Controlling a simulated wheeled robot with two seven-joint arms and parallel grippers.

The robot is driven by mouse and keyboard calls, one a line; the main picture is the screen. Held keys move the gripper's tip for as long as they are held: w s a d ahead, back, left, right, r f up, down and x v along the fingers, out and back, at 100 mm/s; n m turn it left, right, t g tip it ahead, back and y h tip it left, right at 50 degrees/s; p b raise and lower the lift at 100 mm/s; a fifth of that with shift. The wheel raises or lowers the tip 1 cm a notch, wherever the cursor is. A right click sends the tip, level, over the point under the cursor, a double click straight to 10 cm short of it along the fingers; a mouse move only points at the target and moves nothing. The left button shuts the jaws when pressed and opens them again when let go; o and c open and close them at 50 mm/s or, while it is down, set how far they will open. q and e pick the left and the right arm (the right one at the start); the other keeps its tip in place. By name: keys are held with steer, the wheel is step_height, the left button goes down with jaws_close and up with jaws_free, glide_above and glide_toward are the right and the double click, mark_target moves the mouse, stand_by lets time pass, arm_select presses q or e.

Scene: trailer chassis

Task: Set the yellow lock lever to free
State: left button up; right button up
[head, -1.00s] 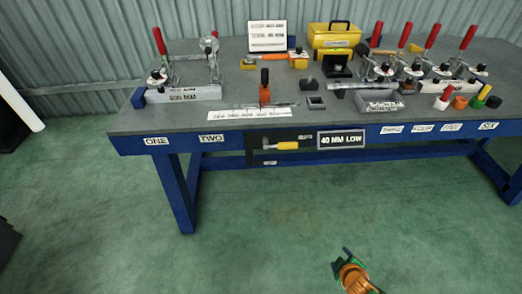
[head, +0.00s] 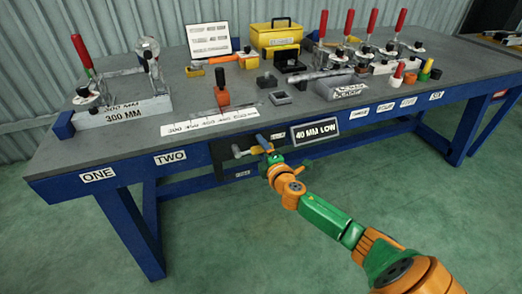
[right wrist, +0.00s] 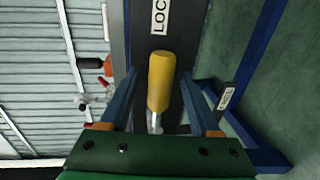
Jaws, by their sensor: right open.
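The yellow lock lever (right wrist: 161,84) is a rounded yellow handle on a short silver shaft. It is mounted on a dark panel (head: 222,158) on the table's blue front rail. In the head view the lever lies roughly level, and my gripper hides part of it. My right gripper (head: 265,146) is at the panel in front of the lever. In the right wrist view its two blue fingers (right wrist: 159,76) stand open on either side of the yellow handle, with visible gaps. A white label reading "LOC" (right wrist: 160,17) lies beyond the handle tip. My left gripper is out of view.
A "40 MM LOW" sign (head: 315,131) sits just right of the lever panel. The floor in front is clear.

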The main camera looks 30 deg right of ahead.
jaws_close()
stand_by(1.4)
